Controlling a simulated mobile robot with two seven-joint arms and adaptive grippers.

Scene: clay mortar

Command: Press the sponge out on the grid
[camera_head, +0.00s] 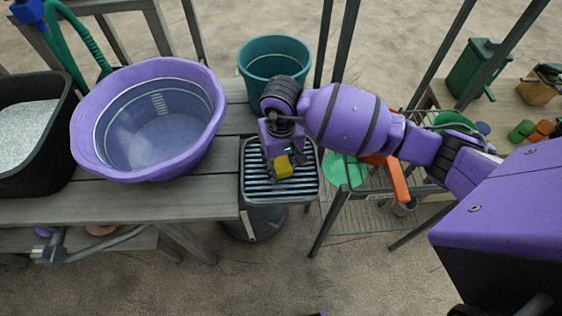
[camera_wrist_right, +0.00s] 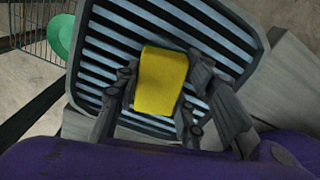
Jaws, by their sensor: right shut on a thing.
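The yellow sponge (camera_head: 283,168) is at the grid (camera_head: 290,191), a dark slatted rack at the right end of the bench. My right gripper (camera_head: 281,156) is above the grid and shut on the sponge. In the right wrist view the sponge (camera_wrist_right: 161,80) is between the two dark fingers of the right gripper (camera_wrist_right: 160,92), with the grid's slats (camera_wrist_right: 110,50) behind it. I cannot tell whether the sponge touches the slats. My left gripper is not in view.
A purple tub (camera_head: 150,118) of clear water stands on the bench left of the grid. A black container (camera_head: 30,130) with pale granules is at the far left. A teal bucket (camera_head: 275,52) stands behind the grid. A wire shelf (camera_head: 350,217) is to the right.

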